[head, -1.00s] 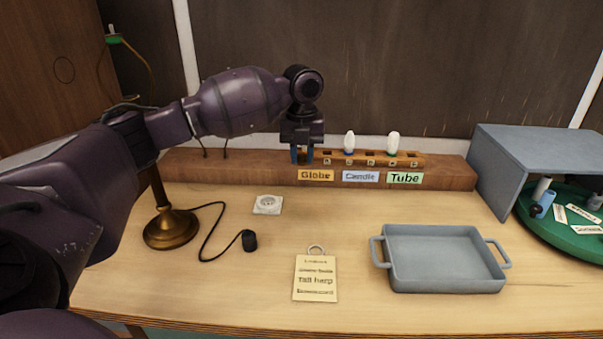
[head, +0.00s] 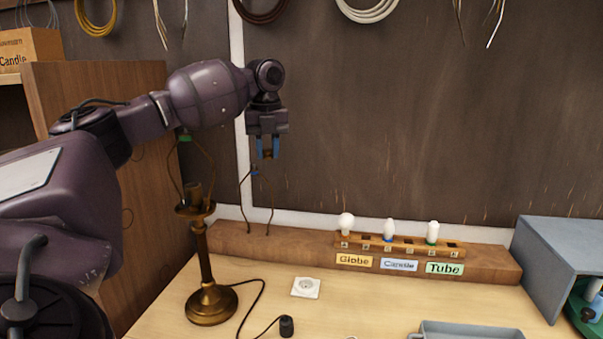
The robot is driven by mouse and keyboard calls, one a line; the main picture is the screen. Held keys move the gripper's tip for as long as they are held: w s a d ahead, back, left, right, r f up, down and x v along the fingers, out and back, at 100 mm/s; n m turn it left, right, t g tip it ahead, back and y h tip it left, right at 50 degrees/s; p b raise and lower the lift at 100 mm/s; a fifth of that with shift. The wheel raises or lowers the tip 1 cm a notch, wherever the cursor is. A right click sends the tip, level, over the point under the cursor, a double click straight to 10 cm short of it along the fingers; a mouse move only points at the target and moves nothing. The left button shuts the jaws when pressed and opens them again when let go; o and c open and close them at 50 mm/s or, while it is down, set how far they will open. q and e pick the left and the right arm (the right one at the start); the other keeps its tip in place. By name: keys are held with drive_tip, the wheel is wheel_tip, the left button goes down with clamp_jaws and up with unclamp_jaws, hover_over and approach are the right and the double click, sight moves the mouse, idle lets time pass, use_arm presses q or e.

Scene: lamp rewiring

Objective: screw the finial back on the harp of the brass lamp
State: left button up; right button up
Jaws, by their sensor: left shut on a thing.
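The brass lamp (head: 203,255) stands upright at the left of the bench, its cord trailing right. Its thin harp (head: 212,157) rises around the socket, with a green mark at the top, close below my left arm. My left gripper (head: 267,156) points down in the air, right of the lamp and higher than the wooden ledge. Its blue fingers are shut on a small brass-coloured piece (head: 267,154), seemingly the finial; the fingers hide most of it. My right gripper is out of view.
A second harp (head: 272,205) with a blue mark stands on the wooden ledge (head: 300,245) behind. Bulbs stand in a rack (head: 400,245) above the Globe, Candle and Tube labels. A white socket plate (head: 306,287) lies on the bench. A grey shelf box (head: 560,270) is at right.

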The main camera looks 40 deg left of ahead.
use_arm(q)
drive_tip(key=s+a+r+n+p, duration=0.1)
drive_tip(key=s+a+r+n, duration=0.2)
drive_tip(key=s+r, duration=0.1)
drive_tip(key=s+a+r+n+p, duration=0.1)
drive_tip(key=s+a+r+n, duration=0.2)
drive_tip(key=s, duration=0.3)
drive_tip(key=s+a+r+n+p, duration=0.1)
drive_tip(key=s+a+r+n, duration=0.2)
drive_tip(key=s+r+n, duration=0.1)
drive_tip(key=shift+s+a+r+n+p, duration=0.15)
drive_tip(key=shift+s+a+r, duration=0.1)
drive_tip(key=shift+s, duration=0.15)
drive_tip(key=shift+s+a+r+n+p, duration=0.15)
drive_tip(key=shift+s+r, duration=0.05)
drive_tip(key=shift+s, duration=0.15)
drive_tip(key=shift+w+d+f+n, duration=0.1)
drive_tip(key=shift+d+f+n, duration=0.1)
drive_tip(key=shift+d+n, duration=0.55)
drive_tip(key=shift+w+a+n, duration=0.15)
drive_tip(key=shift+n, duration=0.7)
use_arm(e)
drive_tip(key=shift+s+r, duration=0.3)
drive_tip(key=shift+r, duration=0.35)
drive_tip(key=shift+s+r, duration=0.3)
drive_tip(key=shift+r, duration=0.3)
use_arm(q)
drive_tip(key=shift+f, duration=0.2)
